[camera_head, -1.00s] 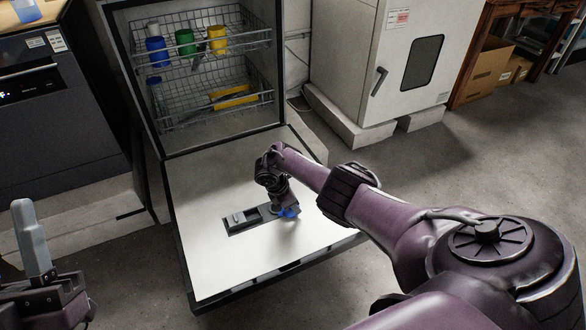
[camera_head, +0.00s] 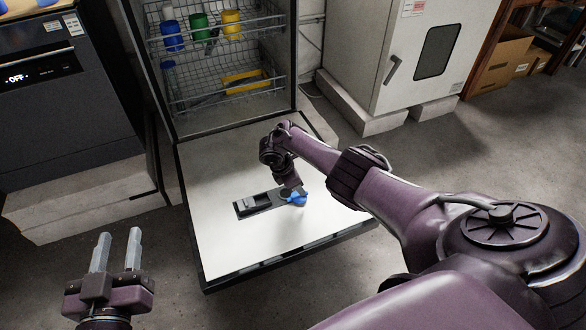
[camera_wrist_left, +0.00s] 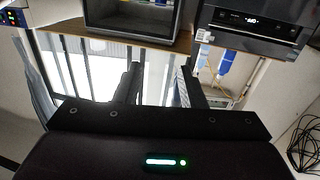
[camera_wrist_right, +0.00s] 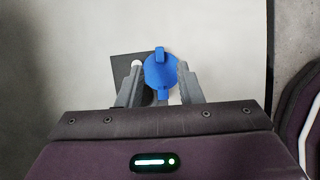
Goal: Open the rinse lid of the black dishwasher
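The black-edged dishwasher (camera_head: 184,206) has its door folded down, the pale inner side facing up. A dark dispenser panel (camera_head: 240,208) is set in the door. The blue rinse lid (camera_head: 297,199) is at its right end, partly hidden by my right gripper (camera_head: 297,190). In the right wrist view, the round blue lid (camera_wrist_right: 160,70) has a tab at top and bottom. My right gripper's fingers (camera_wrist_right: 158,84) stand apart around its near part, with visible gaps beside the lower tab. My left gripper (camera_head: 118,243) is open and empty, left of the door.
Wire racks (camera_head: 200,65) inside the dishwasher hold coloured cups. A dark appliance (camera_head: 75,110) with an "OFF" display stands at left on a plinth. A white oven (camera_head: 430,50) stands on blocks at back right. Floor between my left gripper and the door is clear.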

